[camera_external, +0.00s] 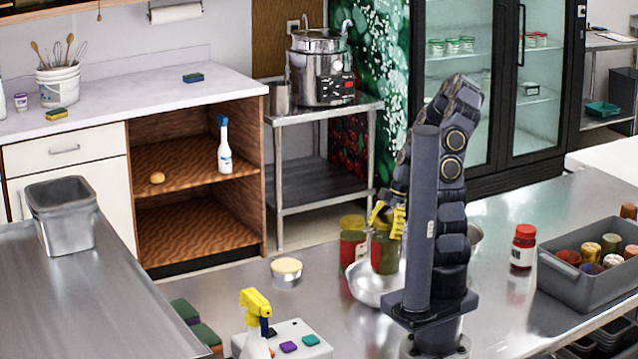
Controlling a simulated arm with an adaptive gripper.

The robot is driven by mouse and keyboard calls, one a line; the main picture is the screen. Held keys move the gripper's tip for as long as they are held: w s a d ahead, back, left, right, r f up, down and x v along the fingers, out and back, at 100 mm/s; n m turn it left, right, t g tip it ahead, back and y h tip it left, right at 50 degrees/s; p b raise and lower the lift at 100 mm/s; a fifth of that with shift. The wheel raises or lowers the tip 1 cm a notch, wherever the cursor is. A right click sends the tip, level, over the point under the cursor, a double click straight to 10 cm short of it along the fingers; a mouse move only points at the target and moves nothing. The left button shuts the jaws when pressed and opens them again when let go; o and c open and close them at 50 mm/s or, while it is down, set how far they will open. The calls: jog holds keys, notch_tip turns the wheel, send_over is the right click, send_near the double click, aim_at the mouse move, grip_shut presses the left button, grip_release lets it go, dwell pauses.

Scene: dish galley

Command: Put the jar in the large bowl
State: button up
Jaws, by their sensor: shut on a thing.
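The large metal bowl (362,290) sits on the steel counter, partly hidden by my arm. My gripper (387,217), with yellow fingertips, points down above the bowl. It is shut on a red-and-green jar (385,252) near its top. The jar is upright, and its lower end overlaps the bowl's opening in the picture. I cannot tell whether it touches the bowl's bottom. A similar jar with a yellow lid (352,242) stands just left of the held one, behind the bowl's rim.
A small lidded tub (286,271) and a yellow-topped spray bottle (256,318) stand to the left. A red-capped jar (523,247) and a grey bin of several colourful cans (580,297) are at the right. The counter between tub and bowl is clear.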

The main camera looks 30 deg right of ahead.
jog(key=shift+d+f, duration=0.1)
jog(key=shift+f, duration=3.8)
jog(key=shift+f, duration=0.1)
jog(key=o, duration=1.1)
jog(key=v, duration=1.2)
notch_tip(320, 180, up, 4)
jog(key=m+h, duration=0.1)
jog(key=m, duration=0.2)
send_over(383, 259)
jog(key=d, duration=0.2)
jog(key=shift+s+a+g, duration=0.1)
jog(key=shift+s+g, duration=0.05)
jog(key=shift+g, duration=0.25)
jog(key=s+a+r+m+h, duration=0.1)
jog(key=s+r+m, duration=0.1)
jog(key=s+m, duration=0.3)
jog(key=s+a+r+m+h, duration=0.1)
jog(key=s+a+m, duration=0.1)
jog(key=s+m, duration=0.3)
jog(key=s+a+r+m+g+h, duration=0.1)
jog(key=s+a+r+m, duration=0.1)
jog(key=s+m, duration=0.2)
jog(key=shift+s+a+r+m, duration=0.1)
jog(key=shift+s+r+m, duration=0.3)
jog(key=shift+m, duration=0.1)
